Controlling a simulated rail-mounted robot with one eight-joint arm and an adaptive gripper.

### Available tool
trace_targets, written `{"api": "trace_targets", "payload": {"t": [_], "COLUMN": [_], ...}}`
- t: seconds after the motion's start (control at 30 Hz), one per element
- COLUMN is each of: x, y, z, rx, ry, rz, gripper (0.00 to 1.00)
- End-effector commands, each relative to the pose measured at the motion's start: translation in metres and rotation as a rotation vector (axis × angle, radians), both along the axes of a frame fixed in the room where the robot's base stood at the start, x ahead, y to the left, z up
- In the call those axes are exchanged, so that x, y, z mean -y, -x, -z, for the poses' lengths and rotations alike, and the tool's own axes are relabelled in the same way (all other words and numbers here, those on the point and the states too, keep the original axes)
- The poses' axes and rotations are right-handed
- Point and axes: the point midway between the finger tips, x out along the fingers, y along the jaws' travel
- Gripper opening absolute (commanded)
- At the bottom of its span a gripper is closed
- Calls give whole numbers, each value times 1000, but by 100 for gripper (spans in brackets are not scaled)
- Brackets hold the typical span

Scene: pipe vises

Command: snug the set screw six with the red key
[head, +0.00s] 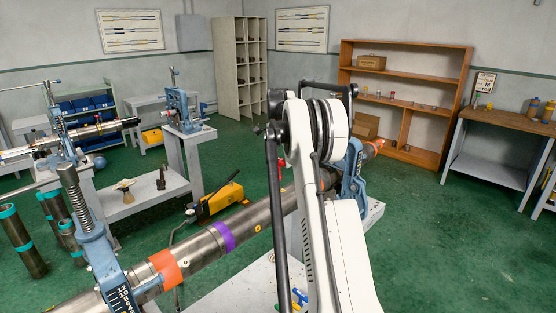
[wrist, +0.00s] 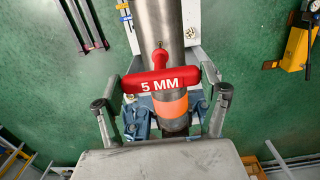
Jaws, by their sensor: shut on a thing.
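My gripper (wrist: 161,93) is shut on the red key (wrist: 175,80), a T-handled key marked "5 MM", with one finger at each end of the handle. The key's narrow red end points at the grey pipe (wrist: 157,18), just beyond an orange band (wrist: 172,104). I cannot tell whether its tip is seated in a screw. In the head view the pipe (head: 204,250) runs diagonally, with orange and purple bands and a small brass-coloured fitting (head: 257,228). No screw number is readable. My arm hides the gripper in the head view.
A blue vise (head: 105,262) holds the pipe at the near left; another blue vise (head: 353,172) stands by its far end. A yellow hand pump (head: 217,199) sits beyond the pipe. A wooden shelf (head: 408,55) and workbench (head: 510,124) are at right. Green floor lies open between.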

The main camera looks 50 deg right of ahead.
Motion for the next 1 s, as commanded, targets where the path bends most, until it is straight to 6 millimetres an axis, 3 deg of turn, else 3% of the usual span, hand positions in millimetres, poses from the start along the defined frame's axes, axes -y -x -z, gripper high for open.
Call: {"api": "trace_targets", "payload": {"t": [1.0], "x": [1], "y": [0], "z": [7], "rx": [0], "ry": [-2], "rz": [1], "gripper": [45]}}
